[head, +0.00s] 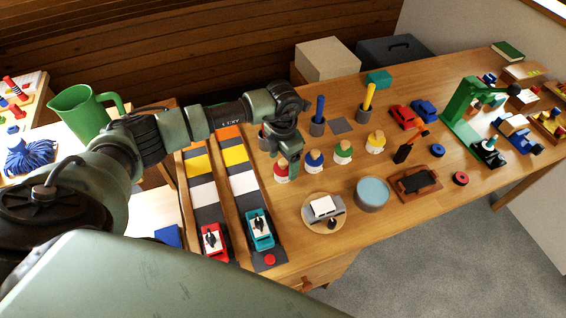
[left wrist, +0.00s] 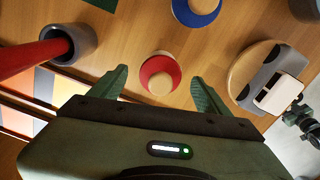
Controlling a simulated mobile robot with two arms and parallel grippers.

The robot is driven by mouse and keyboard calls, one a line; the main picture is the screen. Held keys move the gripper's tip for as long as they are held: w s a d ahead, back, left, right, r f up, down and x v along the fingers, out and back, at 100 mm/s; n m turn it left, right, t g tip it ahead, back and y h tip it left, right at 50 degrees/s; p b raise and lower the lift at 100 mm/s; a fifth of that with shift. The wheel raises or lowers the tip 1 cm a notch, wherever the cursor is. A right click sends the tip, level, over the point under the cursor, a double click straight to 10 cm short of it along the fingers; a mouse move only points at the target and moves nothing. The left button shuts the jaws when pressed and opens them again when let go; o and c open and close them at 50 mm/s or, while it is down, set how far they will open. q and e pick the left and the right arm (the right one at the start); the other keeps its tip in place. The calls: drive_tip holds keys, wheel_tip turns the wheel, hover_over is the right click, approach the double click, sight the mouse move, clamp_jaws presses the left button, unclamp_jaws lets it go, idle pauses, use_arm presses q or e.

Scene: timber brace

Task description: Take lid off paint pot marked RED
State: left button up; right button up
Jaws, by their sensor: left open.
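The paint pot with the red lid (head: 281,173) stands on the wooden table, first in a row beside pots with blue (head: 315,160), green (head: 343,151) and yellow (head: 376,141) lids. In the left wrist view the red lid (left wrist: 149,80) has a pale round knob on top and is on its pot. My left gripper (left wrist: 159,76) is open, with its fingertips on either side of the red lid in that view. In the head view this gripper (head: 289,162) is just above the red pot and partly hides it. No marking is readable. My right gripper is out of view.
A grey cup with a red-handled tool (left wrist: 70,42) stands close to the red pot. A round wooden board (head: 323,224) with a toy vehicle is in front. Two striped strips with toy trucks (head: 260,230) lie to the left. A light-blue round tin (head: 372,190) stands right.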

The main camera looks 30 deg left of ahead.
use_arm(q)
drive_tip(key=shift+f, duration=0.2)
drive_tip(key=c, duration=1.4)
drive_tip(key=shift+r, duration=0.1)
